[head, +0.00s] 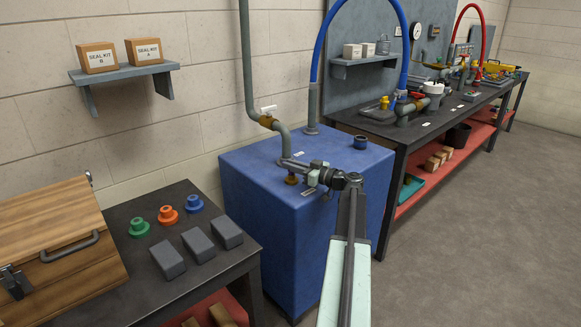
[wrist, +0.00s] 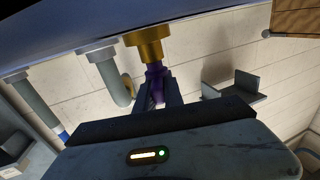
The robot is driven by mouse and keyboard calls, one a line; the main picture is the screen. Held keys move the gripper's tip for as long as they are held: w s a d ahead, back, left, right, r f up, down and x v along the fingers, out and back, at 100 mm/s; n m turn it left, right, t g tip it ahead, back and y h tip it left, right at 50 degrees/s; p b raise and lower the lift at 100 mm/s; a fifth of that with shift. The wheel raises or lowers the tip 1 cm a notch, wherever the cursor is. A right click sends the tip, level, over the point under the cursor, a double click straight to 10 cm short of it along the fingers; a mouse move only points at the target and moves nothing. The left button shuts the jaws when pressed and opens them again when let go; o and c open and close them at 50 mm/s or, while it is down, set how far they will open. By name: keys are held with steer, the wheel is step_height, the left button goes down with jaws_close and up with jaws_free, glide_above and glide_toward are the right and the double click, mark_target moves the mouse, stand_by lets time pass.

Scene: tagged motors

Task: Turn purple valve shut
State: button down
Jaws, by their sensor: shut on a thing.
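The purple valve handle (wrist: 156,72) shows in the wrist view, joined to a brass valve body (wrist: 147,42). My gripper (wrist: 158,92) has its two fingers closed around the purple handle, one on each side. In the head view the brass body (head: 291,180) stands on top of the blue tank, by the lower end of a grey pipe. My gripper (head: 311,182) is there right beside it, reached from the front right. The purple handle cannot be made out in the head view. The handle's exact angle is hard to tell, as the fingers cover part of it.
The blue tank (head: 300,215) stands against the wall. A white-handled valve (head: 268,110) is on the grey pipe above. A bench at left holds green, orange and blue flanged parts, grey blocks and a wooden chest (head: 52,238). A long bench (head: 400,132) runs right; open floor lies in front.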

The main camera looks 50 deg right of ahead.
steer(key=c, duration=1.5)
jaws_free()
steer(key=shift+o, duration=0.2)
steer(key=s, duration=0.2)
steer(key=s+d, duration=0.1)
steer(key=s, duration=0.4)
steer(key=shift+s+d, duration=0.3)
